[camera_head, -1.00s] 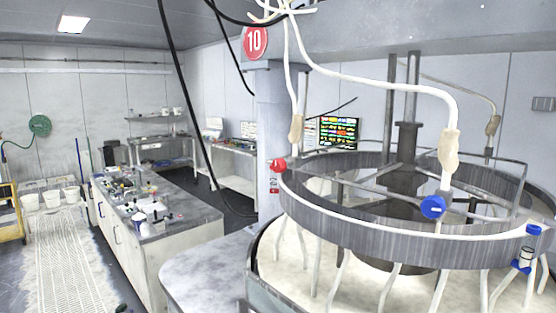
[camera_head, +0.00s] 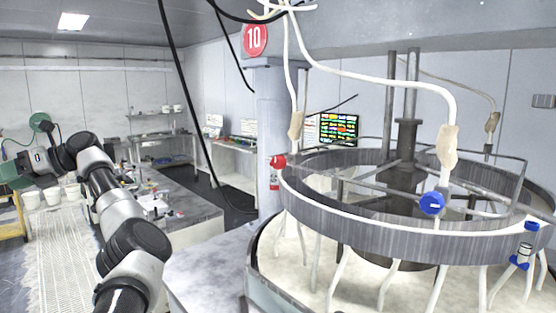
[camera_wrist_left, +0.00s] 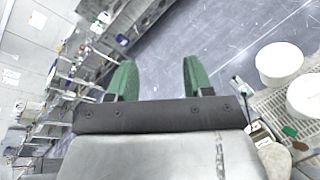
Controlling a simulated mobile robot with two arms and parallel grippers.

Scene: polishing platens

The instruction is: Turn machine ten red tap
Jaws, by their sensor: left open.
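The red tap (camera_head: 278,161) sits on the left outer side of the machine's grey ring (camera_head: 345,226), below the round red sign marked 10 (camera_head: 255,40). My left arm rises from the bottom left of the head view and bends towards the left edge, well apart from the red tap. In the left wrist view my left gripper (camera_wrist_left: 158,75) is open, with two green fingers apart and nothing between them. The red tap does not show in the left wrist view. My right gripper is not in view.
Blue taps (camera_head: 432,203) sit farther right on the ring. White hoses hang from above, and a black cable (camera_head: 188,100) hangs left of the column (camera_head: 272,130). A workbench (camera_head: 195,215) with small items stands behind my left arm.

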